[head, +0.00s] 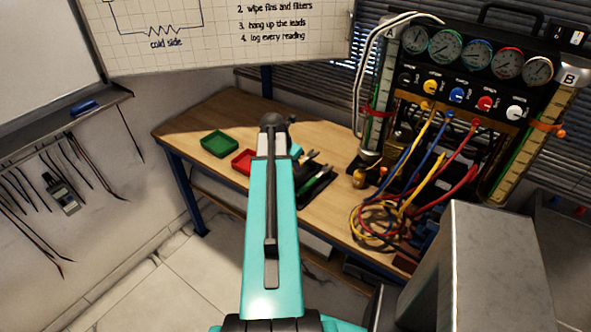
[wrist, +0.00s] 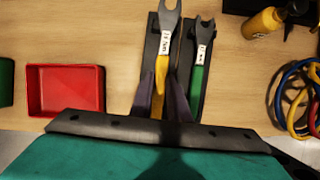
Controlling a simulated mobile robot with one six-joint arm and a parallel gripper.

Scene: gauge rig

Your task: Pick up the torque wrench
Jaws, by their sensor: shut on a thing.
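A wrench with a yellow handle and a pale label (wrist: 165,46) lies lengthwise over a black tray (wrist: 149,38) in the wrist view. Its open-ended grey head points away from me. My gripper (wrist: 161,88) has its two dark fingers on either side of the yellow handle and is shut on it. A second wrench with a green handle (wrist: 198,78) lies just right of it, close to the right finger. The labels are too small to read surely. In the head view my arm hides most of the tray and my fingers.
A red bin (wrist: 66,90) stands left of the tray, with a green bin (head: 219,144) further left. A yellow bottle (wrist: 262,23) and coiled leads (head: 375,223) lie to the right. The gauge rig (head: 478,100) stands at the back right of the wooden bench (head: 215,108).

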